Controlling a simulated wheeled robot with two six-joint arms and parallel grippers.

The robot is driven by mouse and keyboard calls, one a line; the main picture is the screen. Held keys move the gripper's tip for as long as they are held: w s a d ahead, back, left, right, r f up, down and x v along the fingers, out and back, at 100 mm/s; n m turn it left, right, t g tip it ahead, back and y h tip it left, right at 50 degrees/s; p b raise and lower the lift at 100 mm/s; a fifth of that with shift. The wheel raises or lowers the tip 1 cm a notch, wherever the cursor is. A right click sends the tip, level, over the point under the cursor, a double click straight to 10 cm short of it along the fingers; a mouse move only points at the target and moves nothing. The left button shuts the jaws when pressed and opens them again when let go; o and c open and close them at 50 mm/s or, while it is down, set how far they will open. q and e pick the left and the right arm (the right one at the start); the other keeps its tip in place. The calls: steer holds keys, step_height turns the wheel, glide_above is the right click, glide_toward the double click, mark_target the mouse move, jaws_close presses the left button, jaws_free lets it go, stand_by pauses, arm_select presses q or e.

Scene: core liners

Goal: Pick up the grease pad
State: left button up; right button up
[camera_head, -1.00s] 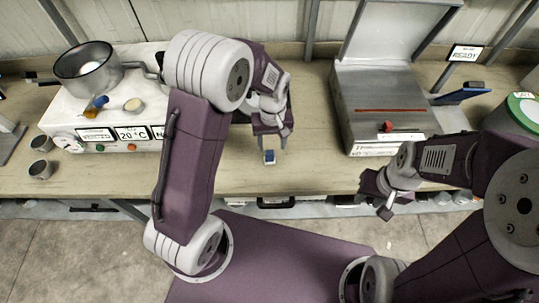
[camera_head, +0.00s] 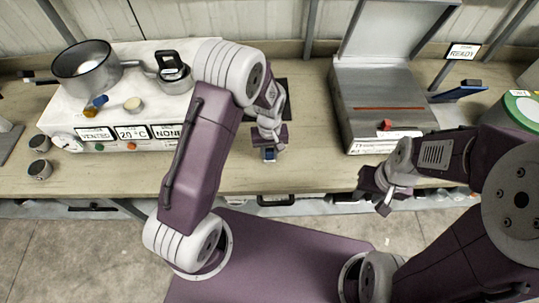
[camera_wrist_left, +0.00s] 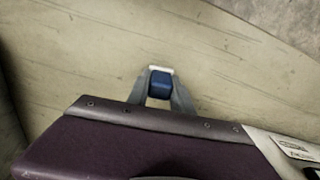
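A small blue block with a pale edge (camera_head: 269,155), which may be the grease pad, is near the front edge of the bench. In the left wrist view the blue block (camera_wrist_left: 160,83) lies between the two fingertips of my left gripper (camera_wrist_left: 158,76). The fingers flank it closely, but I cannot tell whether they press on it. In the head view my left gripper (camera_head: 269,150) is right over the block and hides part of it. My right gripper (camera_head: 385,210) hangs in front of the bench, away from the block; its fingers are too small to judge.
A white hotplate unit (camera_head: 75,115) at the left holds a pot (camera_head: 85,68), a blue-orange item (camera_head: 95,103) and a round pale disc (camera_head: 133,104). Two small cups stand at the bench's left. A grey box with open lid (camera_head: 385,105) is at the right.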

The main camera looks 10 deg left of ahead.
mark_target(270, 150)
arm_select(q)
jaws_close()
steer(key=shift+r, duration=0.2)
step_height(270, 150, up, 4)
steer(key=shift+w+f, duration=0.15)
steer(key=shift+f, duration=0.1)
steer(key=w+d+r, duration=0.7)
steer(key=w+d, duration=0.1)
steer(key=shift+b, duration=0.35)
steer(key=shift+d, duration=0.1)
steer(key=shift+o, duration=0.5)
jaws_free()
jaws_close()
